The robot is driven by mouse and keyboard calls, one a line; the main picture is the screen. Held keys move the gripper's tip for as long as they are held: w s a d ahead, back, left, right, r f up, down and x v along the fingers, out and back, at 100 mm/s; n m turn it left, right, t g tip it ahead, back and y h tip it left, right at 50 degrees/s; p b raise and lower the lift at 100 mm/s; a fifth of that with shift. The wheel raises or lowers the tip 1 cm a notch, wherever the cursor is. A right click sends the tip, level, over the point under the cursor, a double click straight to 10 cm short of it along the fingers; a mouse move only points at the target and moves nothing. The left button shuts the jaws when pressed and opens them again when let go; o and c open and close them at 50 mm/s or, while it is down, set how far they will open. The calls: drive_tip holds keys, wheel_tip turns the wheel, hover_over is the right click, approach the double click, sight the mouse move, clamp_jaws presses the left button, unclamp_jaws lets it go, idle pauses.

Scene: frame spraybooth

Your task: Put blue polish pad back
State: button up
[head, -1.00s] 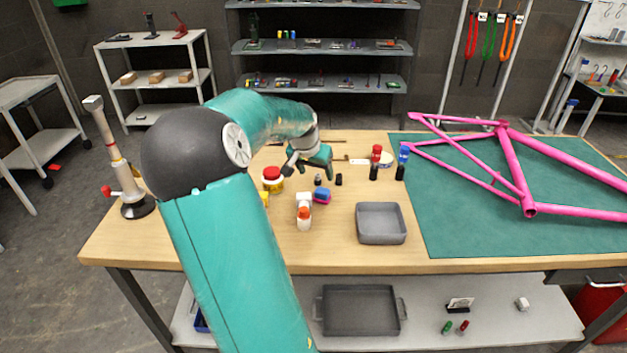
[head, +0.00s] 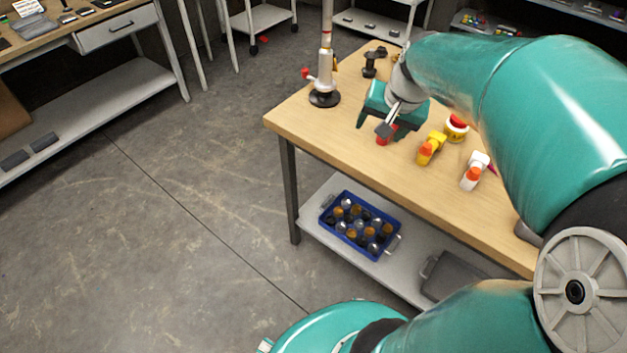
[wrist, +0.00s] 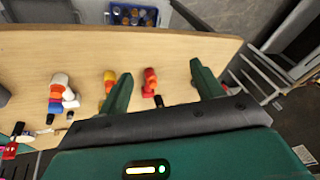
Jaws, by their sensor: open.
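My gripper (head: 383,120) is open above the left end of the wooden workbench. In the wrist view its two teal fingers (wrist: 160,74) are apart, with nothing held between them. A small red object (head: 387,134) is on the bench below the gripper; it shows between the fingers in the wrist view (wrist: 150,80). I cannot make out the blue polish pad for certain now. A small pink-purple edge (head: 492,170) shows by the white spray bottle (head: 475,172), partly hidden by the bottle and my arm.
A yellow bottle with an orange top (head: 431,148) and a red-lidded yellow jar (head: 456,128) stand nearby. A burner-like stand (head: 324,95) is at the bench's left corner. A blue crate (head: 345,232) of round items sits on the lower shelf. The floor to the left is clear.

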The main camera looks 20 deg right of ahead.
drive_tip(key=s+a+r+n, duration=0.1)
drive_tip(key=s+a+n, duration=0.1)
drive_tip(key=a, duration=0.4)
drive_tip(key=s+a+n, duration=0.3)
drive_tip(key=s+a, duration=0.1)
drive_tip(key=a, duration=0.3)
drive_tip(key=s+a+r+n+t, duration=0.1)
drive_tip(key=s+a+n, duration=0.2)
drive_tip(key=a, duration=0.3)
drive_tip(key=shift+s+a+r, duration=0.35)
drive_tip(key=shift+s, duration=0.1)
drive_tip(key=c, duration=0.6)
drive_tip(key=shift+d, duration=0.1)
drive_tip(key=shift+c, duration=0.3)
drive_tip(key=shift+d, duration=0.1)
